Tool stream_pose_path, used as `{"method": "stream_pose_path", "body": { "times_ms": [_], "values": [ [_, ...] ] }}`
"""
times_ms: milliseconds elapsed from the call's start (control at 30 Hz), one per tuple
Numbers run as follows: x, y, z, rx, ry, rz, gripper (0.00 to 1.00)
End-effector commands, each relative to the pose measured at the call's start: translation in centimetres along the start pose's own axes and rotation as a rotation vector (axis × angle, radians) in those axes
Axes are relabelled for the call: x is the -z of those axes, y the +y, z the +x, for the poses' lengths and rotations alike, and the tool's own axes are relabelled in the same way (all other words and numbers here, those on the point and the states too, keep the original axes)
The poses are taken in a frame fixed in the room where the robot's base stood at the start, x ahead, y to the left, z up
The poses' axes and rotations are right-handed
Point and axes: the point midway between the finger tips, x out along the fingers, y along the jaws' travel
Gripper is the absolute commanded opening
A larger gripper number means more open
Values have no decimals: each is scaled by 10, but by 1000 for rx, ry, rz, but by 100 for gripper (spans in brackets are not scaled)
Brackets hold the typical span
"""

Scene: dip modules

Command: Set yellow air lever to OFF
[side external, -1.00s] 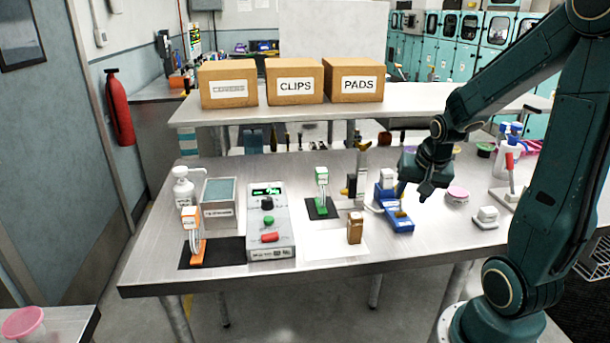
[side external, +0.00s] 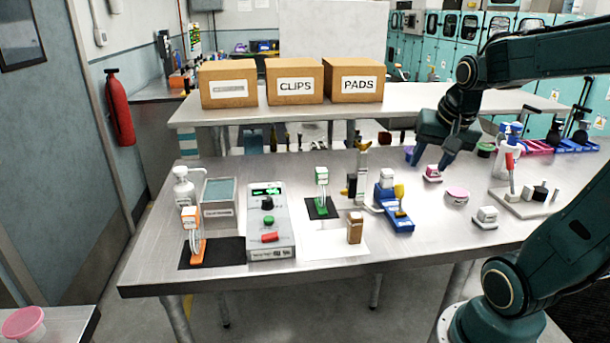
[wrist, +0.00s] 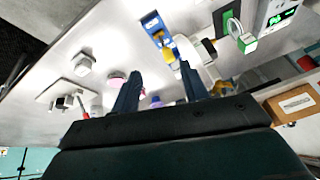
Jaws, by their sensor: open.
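The yellow air lever (side external: 399,191) stands on a blue base (side external: 402,225) right of the table's middle. Its yellow handle points up in the side view; I cannot read any ON or OFF marking. In the wrist view, the yellow lever (wrist: 169,54) and blue base (wrist: 152,25) lie beyond my fingertips. My gripper (side external: 433,162) is open and empty, to the right of the lever and behind it, apart from it. In the wrist view, the two fingers of my gripper (wrist: 160,86) are spread with nothing held between them.
Boxes sit on the back shelf (side external: 230,116).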

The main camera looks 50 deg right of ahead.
Motion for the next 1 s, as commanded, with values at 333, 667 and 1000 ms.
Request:
{"method": "stream_pose_path", "body": {
  "times_ms": [333,667,1000],
  "values": [
    [-31,-29,-13,70,-6,-214,44],
    [-60,-47,-26,134,-6,-404,44],
    [-91,-60,-39,201,-2,-601,44]
  ]
}}
